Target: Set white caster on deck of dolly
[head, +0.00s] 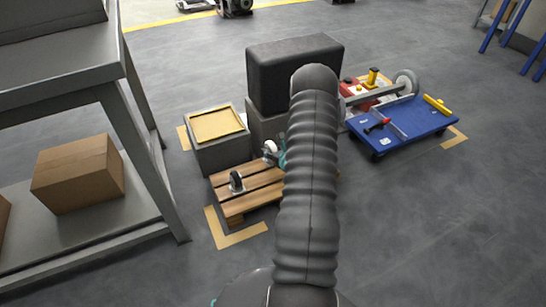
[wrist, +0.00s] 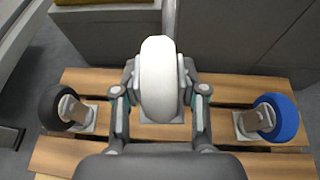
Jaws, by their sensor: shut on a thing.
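The white caster (wrist: 158,80) is between the fingers of my gripper (wrist: 160,95) in the wrist view, with its plate over the wooden pallet. My gripper is shut on it. In the head view the white caster (head: 270,148) shows at the pallet's back edge, and my arm hides most of the gripper (head: 281,156). The dolly with a blue deck (head: 412,130) stands to the right of the pallet. Its deck holds a red-handled tool, a yellow piece and other items. I cannot tell whether the caster touches the pallet.
A black caster (wrist: 68,106) and a blue caster (wrist: 268,118) sit on the wooden pallet (head: 233,205) on either side. Grey bins (head: 215,155) and a tall dark block (head: 280,70) stand behind. A metal shelf (head: 60,75) is at left. The floor at right is open.

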